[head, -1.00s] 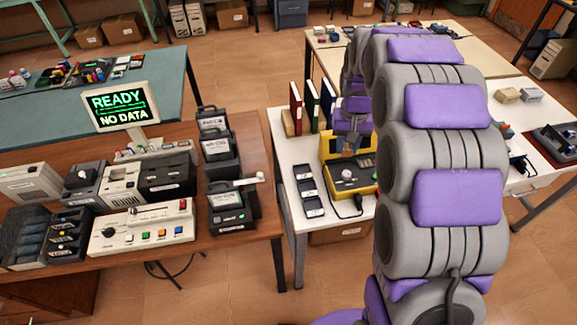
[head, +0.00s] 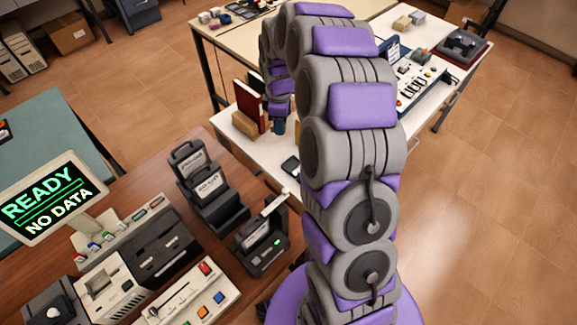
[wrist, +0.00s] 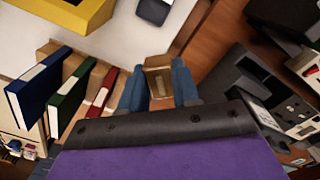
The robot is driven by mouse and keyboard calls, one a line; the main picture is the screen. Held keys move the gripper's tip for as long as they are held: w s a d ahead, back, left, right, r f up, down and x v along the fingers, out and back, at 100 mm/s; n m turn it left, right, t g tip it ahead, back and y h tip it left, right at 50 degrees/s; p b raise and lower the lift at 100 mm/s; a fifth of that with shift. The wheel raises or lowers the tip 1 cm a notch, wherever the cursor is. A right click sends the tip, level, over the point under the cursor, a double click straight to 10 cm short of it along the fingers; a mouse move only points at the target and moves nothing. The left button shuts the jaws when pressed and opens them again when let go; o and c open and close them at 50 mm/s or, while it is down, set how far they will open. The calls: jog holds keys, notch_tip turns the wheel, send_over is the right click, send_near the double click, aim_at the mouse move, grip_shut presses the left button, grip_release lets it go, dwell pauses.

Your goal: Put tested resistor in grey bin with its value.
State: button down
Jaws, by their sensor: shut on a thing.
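My gripper (wrist: 156,90) has its two blue fingers shut on a small tan-brown block with a metallic band, which looks like the resistor (wrist: 158,68). In the head view my gripper (head: 279,124) is above the white table, just right of the red book. The held piece cannot be made out there. A small dark bin (head: 290,166) lies at the table's near edge, partly behind my arm. A dark grey bin (wrist: 154,9) also shows at the top of the wrist view. Its value label cannot be read. A yellow tester (wrist: 72,12) is at upper left.
Blue (wrist: 38,92), green (wrist: 70,98) and red (wrist: 101,90) books stand beside my gripper. A wooden desk carries a monitor reading "READY NO DATA" (head: 52,198) and dark label holders (head: 210,190). Open tiled floor (head: 480,230) lies to the right.

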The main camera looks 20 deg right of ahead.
jog(key=d+f+n, duration=0.1)
jog(key=f+n, duration=0.2)
jog(key=f, duration=0.1)
jog(key=d+f+n+b, duration=0.1)
jog(key=d+f+n, duration=0.1)
jog(key=f, duration=0.3)
jog(key=d+f+n+b, duration=0.1)
jog(key=f+n, duration=0.4)
jog(key=shift+s+d+f, duration=0.1)
jog(key=shift+s+d, duration=0.2)
jog(key=shift+d, duration=0.05)
jog(key=shift+a+f+b, duration=0.2)
jog(key=shift+f+b, duration=0.05)
jog(key=shift+f, duration=0.6)
jog(key=shift+a+f+b, duration=0.2)
jog(key=shift+f+b, duration=0.05)
jog(key=shift+f, duration=0.55)
jog(key=shift+d, duration=0.15)
jog(key=shift+d+f, duration=0.1)
jog(key=shift+f, duration=0.35)
jog(key=shift+f, duration=0.1)
